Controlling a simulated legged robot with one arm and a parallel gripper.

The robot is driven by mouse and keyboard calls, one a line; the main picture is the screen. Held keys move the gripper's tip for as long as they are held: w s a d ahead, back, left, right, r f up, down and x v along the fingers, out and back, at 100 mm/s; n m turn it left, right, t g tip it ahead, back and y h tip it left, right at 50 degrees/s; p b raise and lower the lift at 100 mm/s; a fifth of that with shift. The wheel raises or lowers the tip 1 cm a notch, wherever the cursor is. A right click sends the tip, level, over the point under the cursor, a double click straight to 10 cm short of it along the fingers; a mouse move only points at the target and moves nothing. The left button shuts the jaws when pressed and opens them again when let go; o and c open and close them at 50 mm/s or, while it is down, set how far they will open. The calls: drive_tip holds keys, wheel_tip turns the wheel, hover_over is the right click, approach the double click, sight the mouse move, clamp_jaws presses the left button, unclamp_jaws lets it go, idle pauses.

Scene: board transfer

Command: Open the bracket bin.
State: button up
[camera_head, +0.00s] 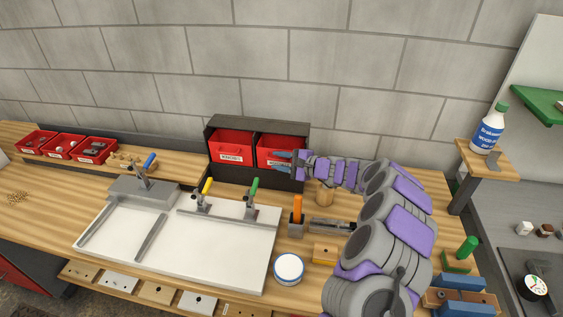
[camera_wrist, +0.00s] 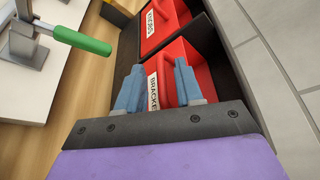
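The bracket bin (camera_head: 267,143) is the red right-hand bin in a dark two-bin cabinet (camera_head: 257,124). In the wrist view, the bracket bin (camera_wrist: 203,70) has a white label beginning "BRACKE", partly hidden by a finger. It appears seated in its cabinet opening. My gripper (camera_head: 277,159) is at the front of this bin, reaching in from the right. In the wrist view, my gripper (camera_wrist: 159,66) is open, its two blue fingers apart with the red bin front and label seen between them. I cannot tell whether they touch it.
The red knobs bin (camera_head: 231,146) sits beside it on the left. A green-handled clamp (camera_head: 251,196) and a yellow-handled clamp (camera_head: 205,192) stand on the white board fixture (camera_head: 220,245) before the cabinet. An orange-handled tool (camera_head: 297,210) stands upright near my arm.

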drive_tip(key=shift+a, duration=0.3)
drive_tip(key=shift+d, duration=0.55)
drive_tip(key=c, duration=0.4)
clamp_jaws()
drive_tip(key=shift+a, duration=0.1)
